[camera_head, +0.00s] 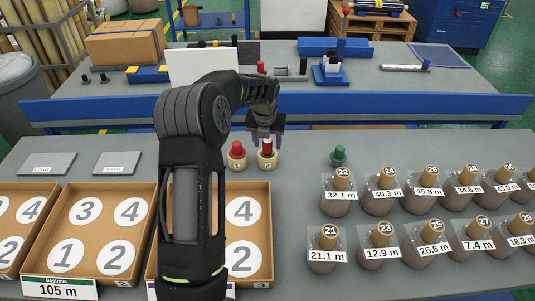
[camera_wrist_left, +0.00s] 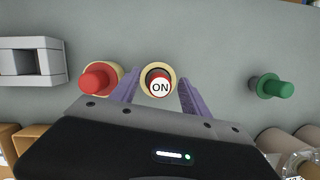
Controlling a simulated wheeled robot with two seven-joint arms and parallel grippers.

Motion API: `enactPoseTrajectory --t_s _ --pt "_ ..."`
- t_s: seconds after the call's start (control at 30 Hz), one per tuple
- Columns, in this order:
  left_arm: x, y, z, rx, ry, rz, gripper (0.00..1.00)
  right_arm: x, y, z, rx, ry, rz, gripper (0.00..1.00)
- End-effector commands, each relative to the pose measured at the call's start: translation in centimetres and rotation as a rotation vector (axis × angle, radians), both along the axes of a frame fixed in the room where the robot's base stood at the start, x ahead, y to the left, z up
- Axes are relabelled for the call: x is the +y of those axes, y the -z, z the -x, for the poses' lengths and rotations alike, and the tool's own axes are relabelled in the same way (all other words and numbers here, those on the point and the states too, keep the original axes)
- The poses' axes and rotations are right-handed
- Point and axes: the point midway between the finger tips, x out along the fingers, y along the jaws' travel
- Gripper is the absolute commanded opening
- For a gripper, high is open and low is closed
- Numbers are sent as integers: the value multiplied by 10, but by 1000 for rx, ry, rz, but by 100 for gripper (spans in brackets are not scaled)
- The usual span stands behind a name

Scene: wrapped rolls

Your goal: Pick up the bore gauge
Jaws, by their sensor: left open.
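Two red-topped pieces stand in cream ring bases on the grey table, and no label names either as the bore gauge. The right one (camera_head: 267,156) is marked 2 on its base; in the left wrist view (camera_wrist_left: 159,84) its top reads ON. The left one (camera_head: 237,155), marked 1, also shows in the left wrist view (camera_wrist_left: 99,78). My left gripper (camera_head: 266,138) is open, pointing down over the right piece. Its purple fingers (camera_wrist_left: 160,92) lie either side of that piece in the left wrist view; contact cannot be told. My right gripper is out of view.
A green-topped piece (camera_head: 338,156) stands to the right, beside several labelled, bagged rolls (camera_head: 336,204). Cardboard trays (camera_head: 88,194) with numbered circles are at the left. A blue rail (camera_head: 400,105) edges the far table.

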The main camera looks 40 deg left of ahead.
Motion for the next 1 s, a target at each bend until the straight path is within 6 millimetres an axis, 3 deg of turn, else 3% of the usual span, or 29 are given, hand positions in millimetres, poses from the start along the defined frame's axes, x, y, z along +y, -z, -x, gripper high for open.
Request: enactPoseTrajectory --t_s 0.17,0.8,1.0 --pt "0 0 0 0 0 0 53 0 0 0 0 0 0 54" --pt "0 0 0 0 0 0 1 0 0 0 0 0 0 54" --pt "0 0 0 0 0 0 0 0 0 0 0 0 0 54"
